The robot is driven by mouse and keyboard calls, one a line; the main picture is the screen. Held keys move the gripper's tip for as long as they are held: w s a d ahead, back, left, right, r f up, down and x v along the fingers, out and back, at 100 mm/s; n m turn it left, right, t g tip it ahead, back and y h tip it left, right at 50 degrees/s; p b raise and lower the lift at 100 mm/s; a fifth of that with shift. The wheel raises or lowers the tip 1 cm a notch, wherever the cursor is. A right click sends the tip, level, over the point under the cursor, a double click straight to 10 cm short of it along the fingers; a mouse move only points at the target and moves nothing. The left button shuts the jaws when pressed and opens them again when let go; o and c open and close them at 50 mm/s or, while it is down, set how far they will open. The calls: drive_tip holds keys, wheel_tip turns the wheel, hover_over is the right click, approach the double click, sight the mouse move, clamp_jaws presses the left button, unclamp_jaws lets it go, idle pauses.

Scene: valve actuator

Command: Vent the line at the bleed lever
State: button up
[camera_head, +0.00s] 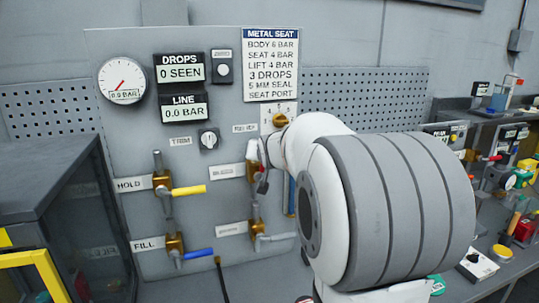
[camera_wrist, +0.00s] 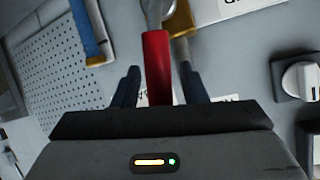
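A red-handled lever shows in the wrist view (camera_wrist: 157,67), on a metal stem by a brass fitting (camera_wrist: 181,18). My gripper (camera_wrist: 159,88) is open, with one dark finger on each side of the red handle and a gap visible on both sides. In the head view my gripper (camera_head: 261,168) is at the upper valve of the right column, largely hidden by my own arm. The label beside that valve (camera_head: 227,171) is too blurred to read, so I cannot tell from it whether this is the bleed lever. The line display (camera_head: 184,109) reads 0.0 BAR.
The HOLD lever (camera_head: 188,190) is yellow and the FILL lever (camera_head: 198,253) blue, both left of my gripper. A grey lever (camera_head: 275,237) sits below it. A blue upright part (camera_head: 291,196) stands close right. A dark cabinet (camera_head: 55,190) fills the left.

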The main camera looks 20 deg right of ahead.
drive_tip(key=b+v, duration=0.2)
drive_tip(key=v, duration=0.5)
drive_tip(key=shift+s, duration=0.35)
drive_tip(key=shift+r, duration=0.15)
